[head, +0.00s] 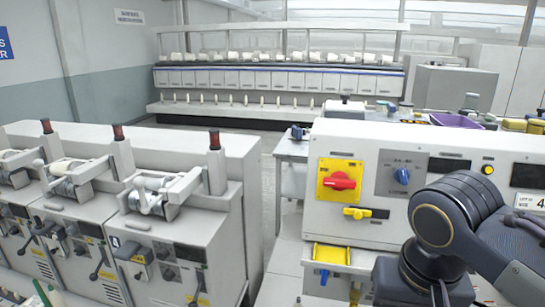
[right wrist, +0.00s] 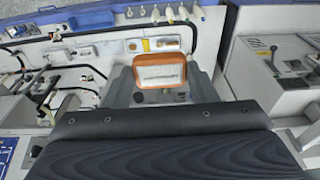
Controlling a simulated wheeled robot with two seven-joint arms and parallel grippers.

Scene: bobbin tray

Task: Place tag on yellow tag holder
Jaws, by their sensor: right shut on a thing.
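My right gripper (right wrist: 160,80) shows in the right wrist view. Its two grey fingers are shut on a tag (right wrist: 160,73) with an orange-brown frame and a pale face with faint lines. In the head view my right arm comes in at the lower right; its gripper and the tag are out of sight there. A yellow holder-like piece (head: 331,254), which looks like the tag holder, sits low on the front of the white machine, left of my right arm. My left gripper is not in view.
The white machine (head: 460,225) carries a red knob on a yellow plate (head: 340,180) and a yellow lever (head: 357,213). A row of grey machines (head: 180,240) with cranks stands at the left. A narrow aisle lies between them. A purple bin (head: 456,121) sits at the back right.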

